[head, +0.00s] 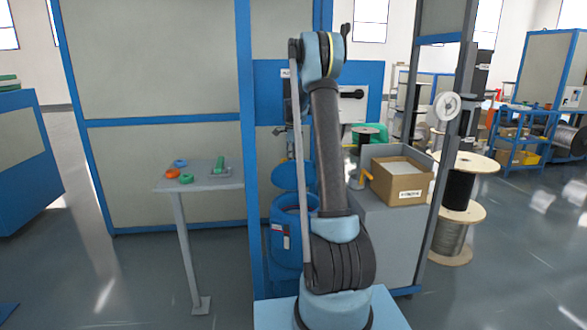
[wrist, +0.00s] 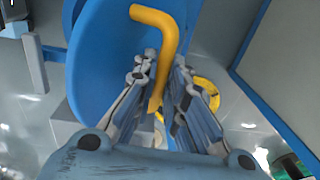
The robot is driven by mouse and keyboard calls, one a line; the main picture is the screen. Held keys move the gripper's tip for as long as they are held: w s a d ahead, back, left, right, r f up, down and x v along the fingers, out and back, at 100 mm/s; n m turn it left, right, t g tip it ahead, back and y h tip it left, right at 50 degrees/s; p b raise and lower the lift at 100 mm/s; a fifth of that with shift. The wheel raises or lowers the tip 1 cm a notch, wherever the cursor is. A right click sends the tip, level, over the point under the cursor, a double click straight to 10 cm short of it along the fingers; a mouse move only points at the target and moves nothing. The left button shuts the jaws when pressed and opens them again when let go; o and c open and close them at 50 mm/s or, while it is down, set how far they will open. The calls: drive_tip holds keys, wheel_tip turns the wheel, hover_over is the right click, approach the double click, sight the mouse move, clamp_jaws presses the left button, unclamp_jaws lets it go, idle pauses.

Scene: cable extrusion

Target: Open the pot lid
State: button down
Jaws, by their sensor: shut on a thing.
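The blue pot (head: 286,246) stands on the floor behind my arm, partly hidden by it. The round blue lid (head: 291,176) shows above the pot's rim, apart from its front edge. In the wrist view, a large blue disc, which looks like the lid (wrist: 88,70), fills the upper left. A bent yellow handle (wrist: 158,20) runs down from it between my fingers. My gripper (wrist: 158,78) is shut on this handle near its lower end. In the head view my arm hides the gripper.
A small grey table (head: 200,184) with green, blue and orange pieces stands left of the pot. A cardboard box (head: 403,190) sits on a grey cabinet (head: 392,245) to the right. A blue post (head: 250,120) rises close beside the pot. Cable spools (head: 455,215) stand farther right.

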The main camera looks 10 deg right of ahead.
drive_tip(key=shift+w+r, duration=0.2)
drive_tip(key=shift+w, duration=1)
drive_tip(key=shift+w+r, duration=0.2)
drive_tip(key=shift+w, duration=0.95)
drive_tip(key=c, duration=1.6)
unclamp_jaws()
drive_tip(key=shift+c, duration=0.2)
drive_tip(key=shift+r, duration=0.1)
wheel_tip(320, 180, up, 12)
drive_tip(key=shift+s, duration=0.35)
